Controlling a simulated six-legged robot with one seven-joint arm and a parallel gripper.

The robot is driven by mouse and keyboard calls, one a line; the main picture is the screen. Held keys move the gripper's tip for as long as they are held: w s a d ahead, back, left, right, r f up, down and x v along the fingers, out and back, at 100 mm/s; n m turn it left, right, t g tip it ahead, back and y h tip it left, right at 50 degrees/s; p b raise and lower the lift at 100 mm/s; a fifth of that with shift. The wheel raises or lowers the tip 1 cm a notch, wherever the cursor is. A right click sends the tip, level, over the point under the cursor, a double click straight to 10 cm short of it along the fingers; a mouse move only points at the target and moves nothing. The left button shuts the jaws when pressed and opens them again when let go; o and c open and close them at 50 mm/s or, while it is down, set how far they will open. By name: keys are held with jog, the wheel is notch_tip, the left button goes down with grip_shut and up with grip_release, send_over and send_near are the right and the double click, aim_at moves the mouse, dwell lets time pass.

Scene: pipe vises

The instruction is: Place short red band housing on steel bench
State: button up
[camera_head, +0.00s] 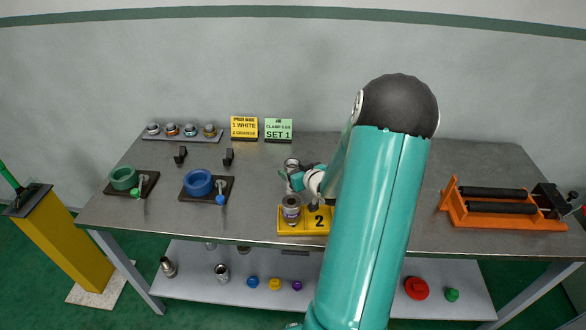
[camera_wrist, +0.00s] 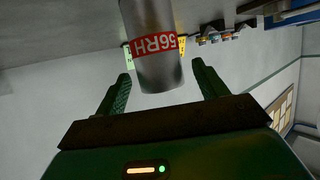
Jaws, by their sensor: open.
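The short red band housing (camera_wrist: 158,62) is a grey metal cylinder with a red label band reading "56RH" in the wrist view. Its near end lies between the two green fingers of my gripper (camera_wrist: 162,72), which are open with gaps visible on both sides. In the head view a metal cylinder (camera_head: 291,164), probably this housing, stands at my gripper (camera_head: 298,181), behind the yellow tray; its band is not readable there. The steel bench (camera_head: 150,215) spans the head view. My arm hides part of its middle right.
A yellow tray (camera_head: 288,228) marked 2 holds another metal cylinder (camera_head: 291,206). Green (camera_head: 123,178) and blue (camera_head: 197,182) vises stand left, an orange roller stand (camera_head: 500,222) right. Several fittings sit on a back rack (camera_head: 182,138). Bare bench lies left of the tray.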

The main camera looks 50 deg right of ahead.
jog(key=v, duration=1)
jog(key=w+a+r+n+g+h, duration=0.1)
jog(key=w+a+r+g, duration=0.1)
jog(key=a+r, duration=0.45)
jog(key=w+a+r+g, duration=0.2)
jog(key=w+a+r, duration=0.1)
jog(key=a+r, duration=0.4)
jog(key=s+a+r+g+y, duration=0.1)
jog(key=s+a, duration=0.3)
jog(key=a, duration=0.4)
jog(key=s+a+r+n+g+y, duration=0.1)
jog(key=s+a+r+y, duration=0.1)
jog(key=s+a, duration=0.2)
jog(key=s+a+r+n+g+y, duration=0.1)
jog(key=s+a, duration=0.4)
jog(key=a, duration=0.6)
jog(key=shift+a+r+y, duration=0.3)
jog(key=shift+a+y, duration=0.05)
jog(key=shift+y, duration=0.15)
